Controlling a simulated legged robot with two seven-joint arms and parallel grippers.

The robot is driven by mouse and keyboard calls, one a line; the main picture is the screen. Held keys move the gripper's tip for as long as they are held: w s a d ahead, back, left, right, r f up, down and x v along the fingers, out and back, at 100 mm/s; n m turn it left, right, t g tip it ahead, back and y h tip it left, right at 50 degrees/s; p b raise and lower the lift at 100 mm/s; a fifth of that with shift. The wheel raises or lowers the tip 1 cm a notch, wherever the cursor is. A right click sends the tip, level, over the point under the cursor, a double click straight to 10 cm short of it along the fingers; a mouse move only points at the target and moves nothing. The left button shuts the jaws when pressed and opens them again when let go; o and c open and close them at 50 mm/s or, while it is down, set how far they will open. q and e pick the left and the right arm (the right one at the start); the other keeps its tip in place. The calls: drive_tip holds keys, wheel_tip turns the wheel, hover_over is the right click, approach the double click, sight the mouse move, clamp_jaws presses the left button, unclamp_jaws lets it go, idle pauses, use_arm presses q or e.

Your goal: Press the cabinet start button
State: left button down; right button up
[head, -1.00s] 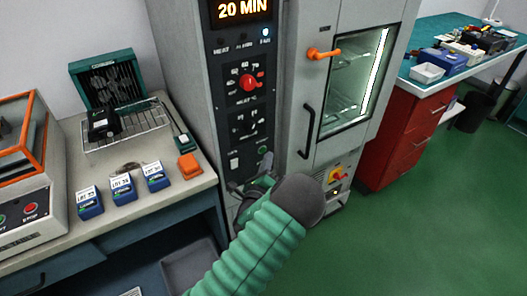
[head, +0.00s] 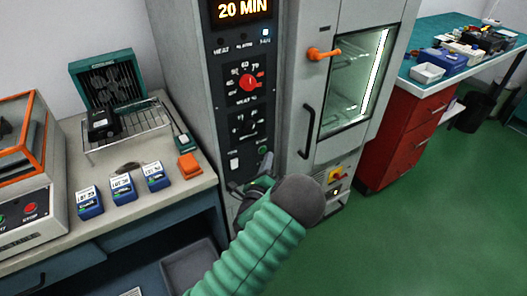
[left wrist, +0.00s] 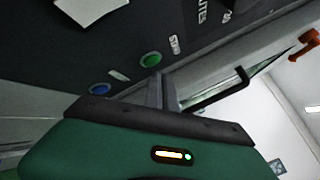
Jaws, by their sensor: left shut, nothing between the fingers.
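The cabinet (head: 176,60) is a tall grey unit with a dark control panel and a lit "20 MIN" display (head: 242,9). In the left wrist view, a round green button (left wrist: 150,60) sits on the panel beside a small label that seems to read START (left wrist: 174,44). A blue button (left wrist: 100,89) is to its left. My left gripper (left wrist: 159,78) is shut and empty. Its fingertips appear just below and right of the green button; I cannot tell whether they touch the panel. In the head view, my left gripper (head: 236,188) is at the lower panel, partly hidden by my arm.
A red dial (head: 249,83) is higher on the panel. The door has a black handle (head: 307,131) and an orange latch (head: 323,54). Blue labelled boxes (head: 122,189) stand on the left bench. Green floor is open at right.

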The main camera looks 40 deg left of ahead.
idle(0.3)
use_arm(q)
drive_tip(key=shift+w+a, duration=0.15)
drive_tip(key=shift+a, duration=0.25)
drive_tip(key=shift+w+a+r, duration=0.1)
drive_tip(key=shift+w+a, duration=0.05)
drive_tip(key=shift+a, duration=0.25)
idle(0.6)
drive_tip(key=shift+s+d, duration=0.35)
drive_tip(key=shift+d, duration=0.45)
drive_tip(key=d, duration=0.1)
drive_tip(key=s+d, duration=0.1)
drive_tip(key=d, duration=0.1)
drive_tip(key=s+d+p, duration=0.1)
drive_tip(key=shift+d, duration=0.3)
idle(0.6)
